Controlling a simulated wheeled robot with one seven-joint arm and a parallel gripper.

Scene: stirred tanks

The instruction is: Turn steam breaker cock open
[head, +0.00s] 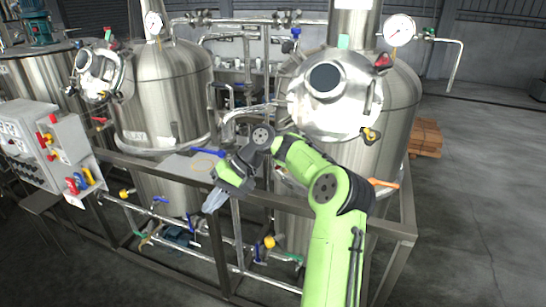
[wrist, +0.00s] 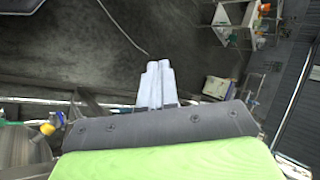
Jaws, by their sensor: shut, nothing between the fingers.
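My green arm reaches out over the tank frame. My gripper (head: 213,202) hangs at its end, pointing down and left, in front of the frame's pipework. In the wrist view the two pale fingers (wrist: 157,82) lie together, shut and empty, with dark floor beyond them. Several coloured valve handles show in the head view: a blue lever (head: 207,151) just above and left of my gripper, an orange lever (head: 383,183) at the right tank, and a yellow valve (head: 269,241) low on the pipes. I cannot tell which one is the steam breaker cock. My gripper touches none of them.
Two steel tanks (head: 165,85) stand behind the dark metal frame (head: 398,228). A control panel (head: 45,145) with coloured switches is at the left. Pipes run low across the front. Pallets (head: 427,138) stand behind the right tank; the floor (head: 480,200) at right is clear.

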